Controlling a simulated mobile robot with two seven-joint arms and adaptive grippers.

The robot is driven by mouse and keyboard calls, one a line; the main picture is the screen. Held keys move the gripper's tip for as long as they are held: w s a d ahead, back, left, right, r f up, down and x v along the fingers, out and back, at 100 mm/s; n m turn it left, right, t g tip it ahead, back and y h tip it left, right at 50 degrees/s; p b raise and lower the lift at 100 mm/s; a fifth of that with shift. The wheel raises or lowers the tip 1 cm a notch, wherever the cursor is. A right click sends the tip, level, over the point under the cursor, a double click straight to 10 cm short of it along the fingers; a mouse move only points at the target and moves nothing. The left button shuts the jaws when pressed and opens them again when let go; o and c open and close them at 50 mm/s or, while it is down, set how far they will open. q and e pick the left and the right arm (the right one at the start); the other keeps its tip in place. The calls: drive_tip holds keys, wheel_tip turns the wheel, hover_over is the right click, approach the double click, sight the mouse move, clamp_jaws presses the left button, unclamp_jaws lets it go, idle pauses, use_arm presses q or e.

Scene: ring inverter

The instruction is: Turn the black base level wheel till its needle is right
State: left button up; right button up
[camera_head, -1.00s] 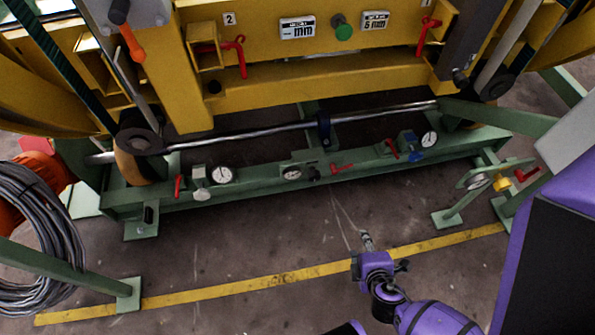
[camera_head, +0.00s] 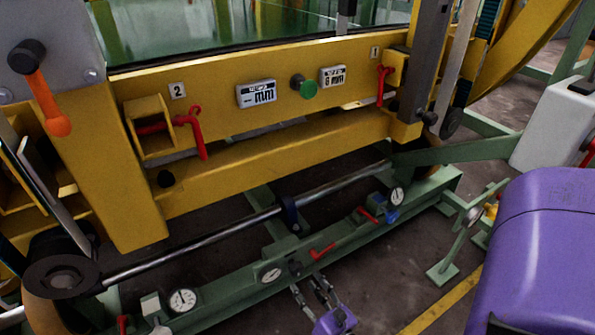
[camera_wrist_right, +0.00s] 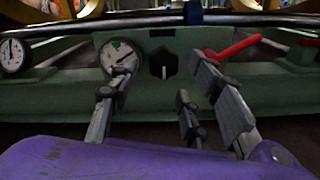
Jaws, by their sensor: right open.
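The black base level wheel (camera_wrist_right: 164,63) is a small dark knob on the green base beam. It also shows in the head view (camera_head: 294,268). Its round white gauge (camera_wrist_right: 118,59) sits just left of it, with a green mark near the top and a dark needle slanting towards the upper right; the gauge is small in the head view (camera_head: 271,275). My right gripper (camera_wrist_right: 160,71) is open in front of the wheel, fingers spread either side of it in the picture. It shows low in the head view (camera_head: 307,287). I cannot tell whether it touches. My left gripper is out of view.
A red lever (camera_wrist_right: 234,48) stands close right of the wheel, behind a gripper finger. Another gauge (camera_head: 183,300) sits further left on the beam, and one (camera_head: 397,196) to the right. The yellow frame (camera_head: 270,150) rises behind.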

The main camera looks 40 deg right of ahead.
sight(296, 273)
drive_tip(key=shift+b+x, duration=0.6)
drive_tip(key=shift+x, duration=1.55)
drive_tip(key=c, duration=1)
drive_tip(key=shift+a, duration=0.1)
drive_tip(key=shift+c, duration=0.2)
